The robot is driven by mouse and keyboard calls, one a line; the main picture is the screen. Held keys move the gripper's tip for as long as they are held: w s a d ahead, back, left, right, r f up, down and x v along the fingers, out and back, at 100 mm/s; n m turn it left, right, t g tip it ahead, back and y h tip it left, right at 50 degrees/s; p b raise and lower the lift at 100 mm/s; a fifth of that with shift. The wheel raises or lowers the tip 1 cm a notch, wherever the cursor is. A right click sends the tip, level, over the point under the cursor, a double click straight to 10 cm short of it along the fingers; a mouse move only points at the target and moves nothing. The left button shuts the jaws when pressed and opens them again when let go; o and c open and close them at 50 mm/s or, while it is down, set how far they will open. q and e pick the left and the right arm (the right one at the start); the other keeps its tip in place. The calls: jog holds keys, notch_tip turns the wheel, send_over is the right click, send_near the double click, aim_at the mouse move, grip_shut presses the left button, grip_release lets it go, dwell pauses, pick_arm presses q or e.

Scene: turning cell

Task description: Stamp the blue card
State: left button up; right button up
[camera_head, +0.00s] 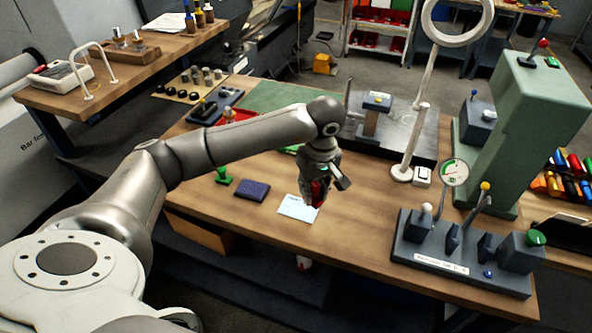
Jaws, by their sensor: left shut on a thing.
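A light blue card (297,209) lies flat on the wooden bench near its front edge. My left gripper (319,194) reaches in from the left and points down over the card's right side. It is shut on a red stamp (317,190), mostly hidden by the fingers. I cannot tell whether the stamp touches the card. A dark blue pad (253,191) lies to the left of the card. A green stamp (223,176) stands left of the pad. My right gripper is not in view.
A lever panel (460,262) with a gauge (454,172) stands on the right. A ring lamp (403,173) and a green press (525,130) stand behind it. Bench between card and panel is clear.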

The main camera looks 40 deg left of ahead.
pick_arm(q)
jog(key=w+a+f+n+p, duration=0.1)
jog(key=w+a+f+n, duration=0.1)
jog(key=a+n, duration=0.25)
jog(key=b, duration=0.2)
send_over(295, 210)
jog(key=shift+g, duration=0.3)
jog(key=f, duration=0.4)
jog(key=shift+w+d+f, duration=0.1)
jog(key=shift+d+f, duration=0.1)
jog(key=shift+d, duration=0.1)
jog(key=shift+f+b, duration=0.3)
jog(key=shift+f, duration=0.55)
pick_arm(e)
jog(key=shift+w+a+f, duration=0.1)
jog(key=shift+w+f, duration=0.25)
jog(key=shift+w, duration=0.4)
pick_arm(q)
jog(key=shift+f, duration=0.15)
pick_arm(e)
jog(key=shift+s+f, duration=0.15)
pick_arm(q)
jog(key=shift+f+b, duration=0.4)
jog(key=shift+b, duration=0.15)
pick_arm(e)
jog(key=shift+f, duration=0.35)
pick_arm(q)
jog(key=shift+f, duration=0.15)
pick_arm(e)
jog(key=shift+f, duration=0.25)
